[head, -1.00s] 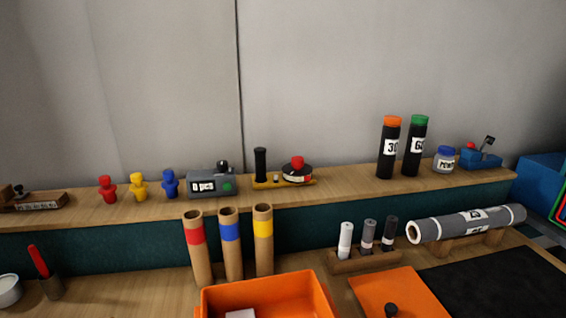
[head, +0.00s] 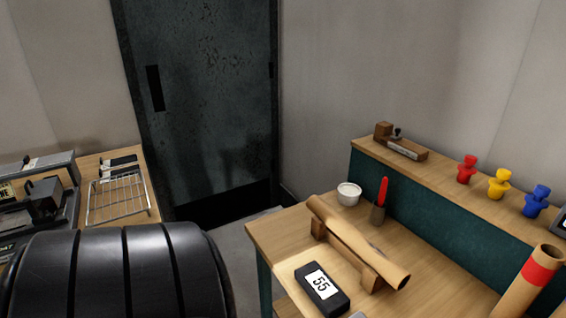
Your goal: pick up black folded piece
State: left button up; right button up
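Two small flat black pieces with pale marks (head: 121,163) lie at the back of the left wooden table, just behind a wire rack. They are too small to tell whether either is folded. Neither of my grippers shows in the head view.
The wire rack (head: 118,197) stands beside dark equipment (head: 40,200) on the left table. The workbench (head: 280,235) carries a brown roll on a wooden cradle (head: 358,240), a white bowl (head: 349,194) and a red-handled tool (head: 383,190). A dark door (head: 205,100) stands behind.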

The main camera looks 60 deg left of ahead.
aim_at(331, 300)
jog(key=j+u, duration=0.2)
jog(key=u, duration=1.3)
